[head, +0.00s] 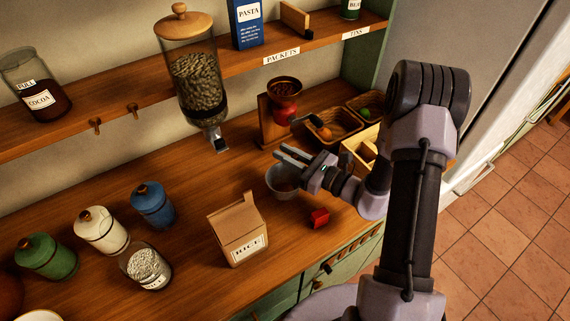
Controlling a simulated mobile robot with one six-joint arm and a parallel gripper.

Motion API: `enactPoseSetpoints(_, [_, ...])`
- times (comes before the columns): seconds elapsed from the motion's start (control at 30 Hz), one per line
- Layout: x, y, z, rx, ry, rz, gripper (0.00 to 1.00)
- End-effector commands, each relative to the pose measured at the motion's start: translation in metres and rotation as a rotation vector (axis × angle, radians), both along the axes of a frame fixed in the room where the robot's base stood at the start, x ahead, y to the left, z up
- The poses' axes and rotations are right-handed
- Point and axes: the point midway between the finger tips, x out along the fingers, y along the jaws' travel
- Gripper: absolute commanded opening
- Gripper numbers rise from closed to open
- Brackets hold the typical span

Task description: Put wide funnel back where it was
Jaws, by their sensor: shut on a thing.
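My gripper (284,153) is over the counter in the middle of the head view, its fingers pointing left. It is shut on a grey, round, open-topped vessel that looks like the wide funnel (281,185), just below the fingers. The fingers and wrist cover part of its rim. I cannot tell whether its underside touches the counter, and no spout shows. A small red block (319,218) lies just right of and in front of it.
A rice box (237,230) stands close on the left, a coffee grinder (279,110) behind. A glass dispenser (195,85) hangs from the shelf (240,66). Two wooden pegs (132,108) are bare. Several canisters, including a blue one (152,205), stand left. Trays (333,126) stand back right.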

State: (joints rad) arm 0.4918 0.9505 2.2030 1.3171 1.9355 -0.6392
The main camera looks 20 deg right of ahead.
Motion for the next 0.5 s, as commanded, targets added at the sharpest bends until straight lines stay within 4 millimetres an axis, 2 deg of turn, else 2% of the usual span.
enactPoseSetpoints(0.03, [-0.0001, 0.0001, -0.0146, 0.002, 0.003, 0.0, 0.0])
enactPoseSetpoints(0.07, [-0.0003, 0.0001, -0.0188, 0.002, 0.003, 0.0, 0.0])
enactPoseSetpoints(0.4, [-0.0001, 0.0, -0.0216, 0.001, 0.001, -0.001, 0.0])
enactPoseSetpoints(0.43, [-0.0002, 0.0, -0.021, 0.001, 0.001, -0.001, 0.21])
enactPoseSetpoints(0.5, [-0.0002, 0.0, -0.0202, 0.0, 0.0, -0.001, 0.35])
